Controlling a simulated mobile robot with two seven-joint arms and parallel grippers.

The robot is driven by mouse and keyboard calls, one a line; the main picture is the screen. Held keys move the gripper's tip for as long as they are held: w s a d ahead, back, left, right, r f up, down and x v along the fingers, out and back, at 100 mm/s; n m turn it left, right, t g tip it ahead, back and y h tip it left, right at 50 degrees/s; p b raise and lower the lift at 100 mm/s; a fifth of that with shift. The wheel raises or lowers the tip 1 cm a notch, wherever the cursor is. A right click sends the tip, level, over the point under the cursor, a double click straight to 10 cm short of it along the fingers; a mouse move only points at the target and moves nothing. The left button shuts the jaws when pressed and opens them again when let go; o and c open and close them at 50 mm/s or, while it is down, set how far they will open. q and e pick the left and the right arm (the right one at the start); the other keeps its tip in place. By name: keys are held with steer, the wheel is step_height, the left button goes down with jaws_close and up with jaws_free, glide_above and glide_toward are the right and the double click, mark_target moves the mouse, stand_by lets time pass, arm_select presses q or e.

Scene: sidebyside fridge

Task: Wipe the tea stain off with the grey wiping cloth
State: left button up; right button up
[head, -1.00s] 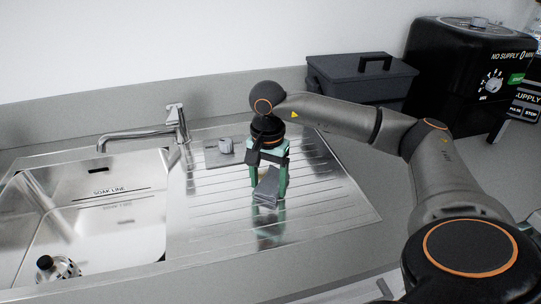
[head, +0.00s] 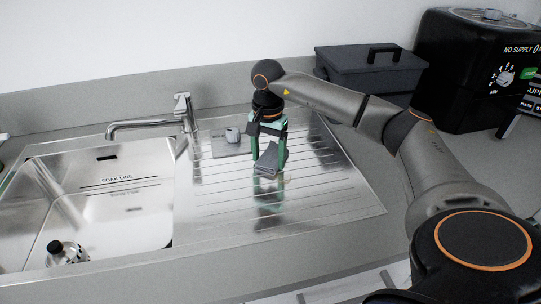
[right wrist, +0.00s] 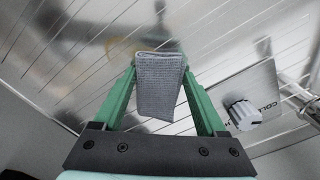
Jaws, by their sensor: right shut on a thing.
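My right gripper (head: 268,165) is shut on the grey wiping cloth (head: 266,158), over the ridged metal drainboard (head: 330,193). In the right wrist view the folded cloth (right wrist: 159,85) sits between the green fingertips (right wrist: 158,68). I cannot tell whether the cloth touches the drainboard. A faint brownish-yellow patch, which may be the tea stain (right wrist: 122,47), shows just past the cloth in the right wrist view. In the head view I cannot make out the stain. My left gripper is not in view.
The tap (head: 150,123) and sink basin (head: 110,205), holding a metal strainer (head: 66,253), are left. A dark lidded box (head: 368,70) and black machine (head: 470,70) stand behind right.

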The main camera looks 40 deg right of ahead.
steer(key=shift+w+d+f, duration=0.1)
steer(key=shift+w+d, duration=0.1)
steer(key=shift+w, duration=0.15)
step_height(320, 180, up, 6)
steer(key=p, duration=0.5)
stand_by(0.4)
step_height(320, 180, up, 3)
steer(key=p, duration=0.3)
steer(key=shift+f, duration=0.1)
stand_by(0.4)
steer(key=shift+f+b, duration=2.05)
steer(key=shift+f, duration=1.2)
steer(key=shift+f+b, duration=0.65)
steer(key=shift+f, duration=0.4)
